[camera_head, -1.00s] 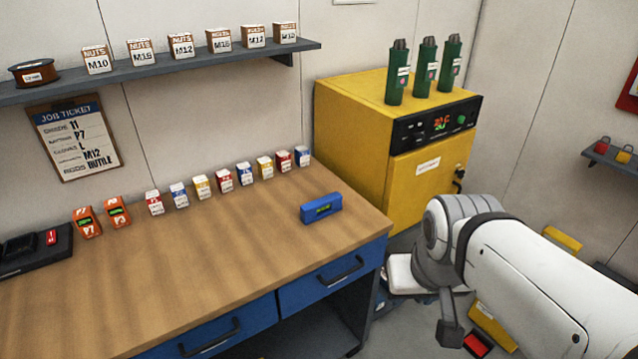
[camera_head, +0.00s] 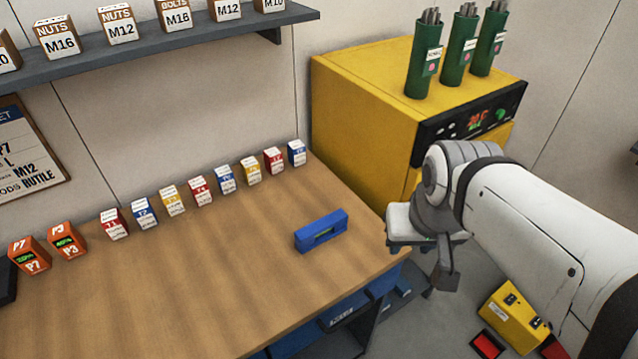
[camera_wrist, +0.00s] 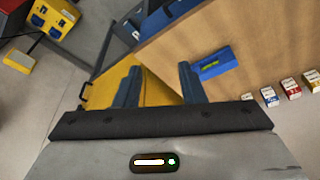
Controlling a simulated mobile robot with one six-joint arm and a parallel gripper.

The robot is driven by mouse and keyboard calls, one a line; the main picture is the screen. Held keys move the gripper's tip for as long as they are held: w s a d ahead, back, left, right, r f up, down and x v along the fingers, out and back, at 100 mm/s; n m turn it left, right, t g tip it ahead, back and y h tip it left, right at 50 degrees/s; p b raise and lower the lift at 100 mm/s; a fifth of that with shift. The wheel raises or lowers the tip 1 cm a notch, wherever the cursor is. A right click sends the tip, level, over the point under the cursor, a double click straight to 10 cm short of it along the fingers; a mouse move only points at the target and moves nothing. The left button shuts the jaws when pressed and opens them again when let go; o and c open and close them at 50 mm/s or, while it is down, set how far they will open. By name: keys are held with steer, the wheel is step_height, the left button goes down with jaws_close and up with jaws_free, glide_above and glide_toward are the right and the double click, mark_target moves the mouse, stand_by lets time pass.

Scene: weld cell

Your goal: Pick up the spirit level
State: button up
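The spirit level (camera_head: 321,231) is a short blue block with a green vial, lying on the wooden workbench (camera_head: 230,270) near its right end. It also shows in the wrist view (camera_wrist: 212,64), just right of my fingers. My gripper (camera_wrist: 158,85) is open and empty, with its two dark fingers apart. In the head view my arm reaches in from the right, and the gripper end (camera_head: 445,275) is beyond the bench's right edge, apart from the level.
A row of small labelled boxes (camera_head: 200,191) stands along the back of the bench. Two orange boxes (camera_head: 68,241) stand at its left. A yellow oven (camera_head: 365,110) with green canisters (camera_head: 424,60) is behind right. A shelf (camera_head: 180,43) hangs above. Bench around the level is clear.

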steer(key=shift+o, duration=0.7)
steer(key=shift+d, duration=0.15)
steer(key=shift+o, duration=0.8)
steer(key=shift+w+f+n, duration=0.1)
steer(key=shift+w+n, duration=0.2)
steer(key=shift+w, duration=0.05)
steer(key=shift+o, duration=0.5)
steer(key=w+a+f+n+g+b, duration=0.1)
steer(key=w+a+f+n, duration=0.1)
steer(key=w+n, duration=0.3)
steer(key=w+a+f+n+g+b, duration=0.1)
steer(key=w+a+f+n+b, duration=0.1)
steer(key=w+a+n, duration=0.2)
steer(key=w+n, duration=0.2)
steer(key=n, duration=0.1)
steer(key=shift+w+a+f, duration=0.2)
steer(key=shift+f, duration=0.2)
steer(key=n+g+b, duration=0.1)
steer(key=n+b, duration=0.1)
steer(key=n, duration=0.9)
glide_above(322, 223)
step_height(322, 223, down, 8)
steer(key=shift+d+r, duration=0.1)
steer(key=shift+d, duration=0.05)
steer(key=shift+w+a+f+n, duration=0.15)
steer(key=shift+a+f+n, duration=0.05)
steer(key=shift+f+n, duration=0.2)
steer(key=shift+f+p, duration=0.65)
steer(key=shift+f, duration=3.2)
